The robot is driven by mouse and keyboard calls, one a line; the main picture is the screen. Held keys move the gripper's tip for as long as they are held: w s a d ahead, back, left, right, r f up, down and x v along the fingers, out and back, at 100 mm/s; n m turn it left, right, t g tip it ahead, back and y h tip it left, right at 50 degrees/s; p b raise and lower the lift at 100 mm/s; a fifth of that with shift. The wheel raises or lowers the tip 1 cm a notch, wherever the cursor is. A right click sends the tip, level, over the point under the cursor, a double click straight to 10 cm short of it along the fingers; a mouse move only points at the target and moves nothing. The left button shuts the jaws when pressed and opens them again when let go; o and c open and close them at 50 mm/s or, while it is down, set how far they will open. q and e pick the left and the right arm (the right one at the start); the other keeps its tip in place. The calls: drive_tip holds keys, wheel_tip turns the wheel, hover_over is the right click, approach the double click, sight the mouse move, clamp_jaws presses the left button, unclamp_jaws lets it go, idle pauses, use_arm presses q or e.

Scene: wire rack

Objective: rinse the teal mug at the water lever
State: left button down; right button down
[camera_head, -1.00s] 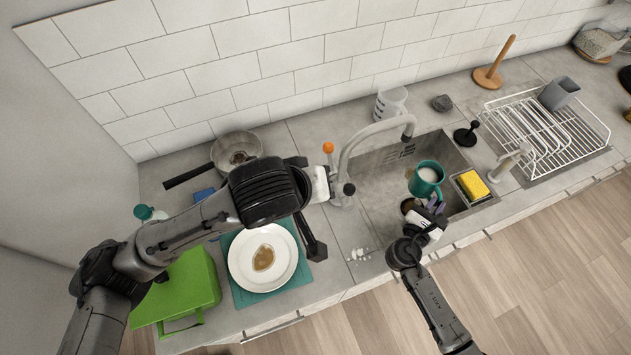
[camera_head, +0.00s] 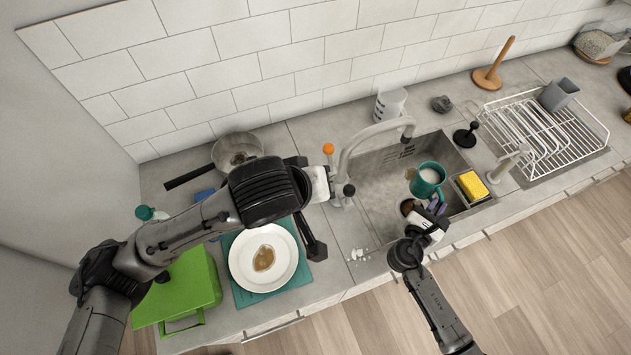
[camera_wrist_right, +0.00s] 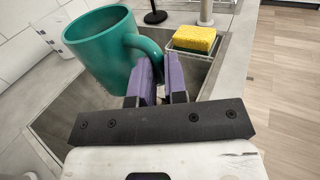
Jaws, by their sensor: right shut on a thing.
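The teal mug (camera_head: 425,187) is over the sink (camera_head: 372,205), its opening up and its inside pale. My right gripper (camera_head: 437,204) is shut on the mug's handle. In the right wrist view, the purple fingers (camera_wrist_right: 160,80) close on the handle of the mug (camera_wrist_right: 103,50). The mug is right of the faucet's spout.
A yellow sponge (camera_head: 473,185) sits in a caddy at the sink's right side. A white plate with a brown stain (camera_head: 285,270) lies on a teal mat. A wire rack (camera_head: 540,135) is at right.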

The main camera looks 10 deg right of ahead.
drive_tip(key=s+d+r+p, duration=0.1)
drive_tip(key=r+p, duration=0.1)
drive_tip(key=s+d+r+p, duration=0.1)
drive_tip(key=d+p, duration=0.1)
drive_tip(key=p, duration=0.1)
drive_tip(key=shift+s+d+r, duration=0.3)
drive_tip(key=shift+s+r, duration=0.05)
drive_tip(key=shift+r, duration=0.05)
drive_tip(key=shift+a, duration=0.1)
idle(1.2)
